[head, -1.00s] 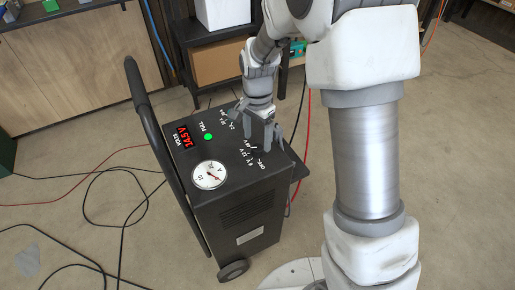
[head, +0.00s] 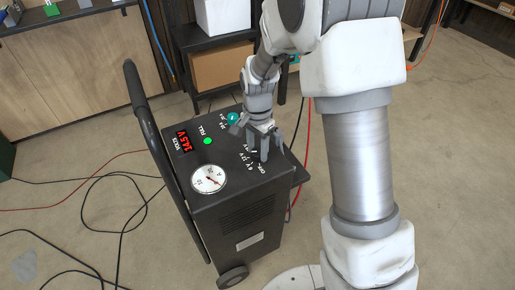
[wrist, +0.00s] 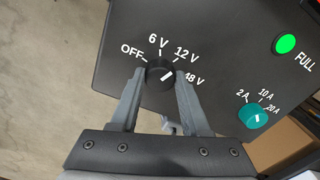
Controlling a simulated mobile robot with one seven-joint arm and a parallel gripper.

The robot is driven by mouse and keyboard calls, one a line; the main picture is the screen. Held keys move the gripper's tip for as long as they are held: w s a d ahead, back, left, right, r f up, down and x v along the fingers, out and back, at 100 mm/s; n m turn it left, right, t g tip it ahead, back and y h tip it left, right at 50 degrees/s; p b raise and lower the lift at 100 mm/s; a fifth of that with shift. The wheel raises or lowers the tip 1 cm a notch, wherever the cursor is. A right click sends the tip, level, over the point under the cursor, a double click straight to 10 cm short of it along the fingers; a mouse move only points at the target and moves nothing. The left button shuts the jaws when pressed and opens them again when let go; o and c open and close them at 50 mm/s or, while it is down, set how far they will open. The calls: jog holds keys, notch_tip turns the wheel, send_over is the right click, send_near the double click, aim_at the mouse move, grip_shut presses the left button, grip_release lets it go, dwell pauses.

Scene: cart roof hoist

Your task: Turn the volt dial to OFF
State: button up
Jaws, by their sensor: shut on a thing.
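The volt dial (wrist: 158,70) is a round black knob on the cart's dark top panel, ringed by the white labels OFF, 6 V, 12 V and 48 V. Its white mark slants to the upper right, on the 12 V and 48 V side, away from OFF. My gripper (wrist: 161,75) is shut on the dial, one finger on each side, in the wrist view. In the head view my gripper (head: 264,153) reaches down to the panel and hides the dial and part of its labels.
A teal amp dial (wrist: 253,116) and a green FULL light (wrist: 287,43) are on the same panel. The dark cart (head: 240,215) also carries a red 14.5 V display (head: 182,141), a round gauge (head: 208,178) and a tall handle (head: 150,125). Cables lie on the floor.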

jog(key=shift+n, duration=0.3)
grip_shut()
jog(key=n+p, duration=0.2)
jog(key=n, duration=0.2)
jog(key=shift+r, duration=0.1)
jog(key=n+p, duration=0.2)
jog(key=n, duration=0.3)
jog(key=shift+n, duration=0.4)
jog(key=n+p, duration=0.2)
jog(key=n, duration=0.3)
jog(key=shift+n+p, duration=0.8)
jog(key=shift+n, duration=1.4)
jog(key=o, duration=1.2)
grip_release()
jog(key=shift+c, duration=0.2)
